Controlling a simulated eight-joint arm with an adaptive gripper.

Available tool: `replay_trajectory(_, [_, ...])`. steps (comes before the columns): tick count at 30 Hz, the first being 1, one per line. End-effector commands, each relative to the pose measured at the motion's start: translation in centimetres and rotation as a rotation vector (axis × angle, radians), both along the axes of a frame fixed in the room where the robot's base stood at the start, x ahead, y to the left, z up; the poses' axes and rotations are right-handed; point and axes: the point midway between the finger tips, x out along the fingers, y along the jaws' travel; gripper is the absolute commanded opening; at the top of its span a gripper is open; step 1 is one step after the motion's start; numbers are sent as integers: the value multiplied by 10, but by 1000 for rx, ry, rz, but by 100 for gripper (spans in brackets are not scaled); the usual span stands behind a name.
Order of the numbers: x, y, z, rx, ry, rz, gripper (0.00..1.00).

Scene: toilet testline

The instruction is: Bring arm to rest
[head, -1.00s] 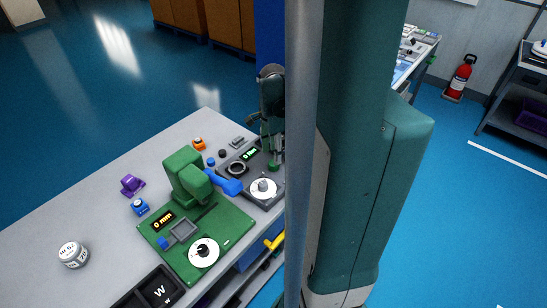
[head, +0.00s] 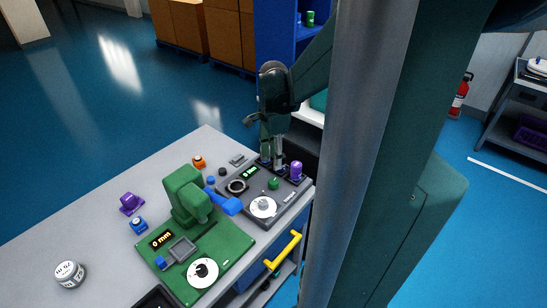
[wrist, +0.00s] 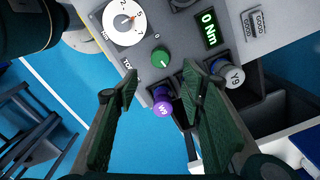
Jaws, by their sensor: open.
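My gripper (wrist: 160,95) is open in the wrist view, with its two green fingers apart. Between and beyond the fingers stands a purple cylinder marked W9 (wrist: 163,106), at the edge of the grey torque station (wrist: 183,32); I see no finger touching it. A grey cylinder marked Y9 (wrist: 236,76) stands to the right of the fingers. In the head view my gripper (head: 272,160) hangs over the back of the grey station (head: 232,195), and the purple cylinder (head: 296,169) stands just right of it.
The green station (head: 190,250) with its press stands on the near table. A white jar (head: 70,274), a purple part (head: 131,203), a blue part (head: 139,225) and an orange part (head: 199,162) sit on the table. A yellow handle (head: 283,253) juts from the drawer front.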

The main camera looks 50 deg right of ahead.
Motion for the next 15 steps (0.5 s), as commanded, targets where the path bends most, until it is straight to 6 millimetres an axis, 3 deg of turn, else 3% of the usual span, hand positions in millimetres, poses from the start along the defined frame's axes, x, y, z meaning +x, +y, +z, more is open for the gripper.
replay_trajectory(15, [1, 3, 1, -3, -3, 14, 40])
